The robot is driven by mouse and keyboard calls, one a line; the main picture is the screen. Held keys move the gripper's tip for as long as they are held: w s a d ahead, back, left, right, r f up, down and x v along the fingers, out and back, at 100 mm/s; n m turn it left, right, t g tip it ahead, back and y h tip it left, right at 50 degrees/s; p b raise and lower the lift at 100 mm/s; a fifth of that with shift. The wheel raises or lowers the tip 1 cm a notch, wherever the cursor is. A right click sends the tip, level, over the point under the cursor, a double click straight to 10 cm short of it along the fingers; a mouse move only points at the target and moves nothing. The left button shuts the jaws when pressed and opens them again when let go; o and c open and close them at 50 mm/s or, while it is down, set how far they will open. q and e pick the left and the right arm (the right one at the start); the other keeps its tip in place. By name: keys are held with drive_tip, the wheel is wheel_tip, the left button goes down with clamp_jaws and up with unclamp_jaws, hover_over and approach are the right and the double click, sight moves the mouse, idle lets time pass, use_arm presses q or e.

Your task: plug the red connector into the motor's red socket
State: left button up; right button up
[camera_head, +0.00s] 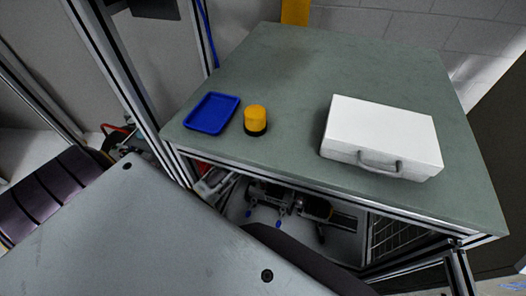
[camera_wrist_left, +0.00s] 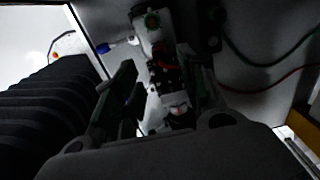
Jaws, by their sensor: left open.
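My left gripper (camera_wrist_left: 158,80) is open in the left wrist view, its two dark fingers spread. Beyond and between them is a dark and silver assembly (camera_wrist_left: 152,28) with a green round part on top and small red parts; it looks like the motor. I cannot tell which red part is the socket. A red wire (camera_wrist_left: 265,89) and a green wire (camera_wrist_left: 258,62) run off to the right; no red connector can be made out. In the head view, dark machinery (camera_head: 272,197) shows under the table, too dim to separate from my gripper. My right gripper is not in view.
The green table (camera_head: 285,75) carries a blue tray (camera_head: 212,113), a yellow and black cylinder (camera_head: 255,119) and a white case (camera_head: 382,135). Its front edge overhangs the dark space below. A metal post (camera_head: 118,80) stands at the left. The table's back is clear.

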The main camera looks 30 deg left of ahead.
use_arm(q)
drive_tip(key=shift+r, duration=2.35)
drive_tip(key=shift+s, duration=0.15)
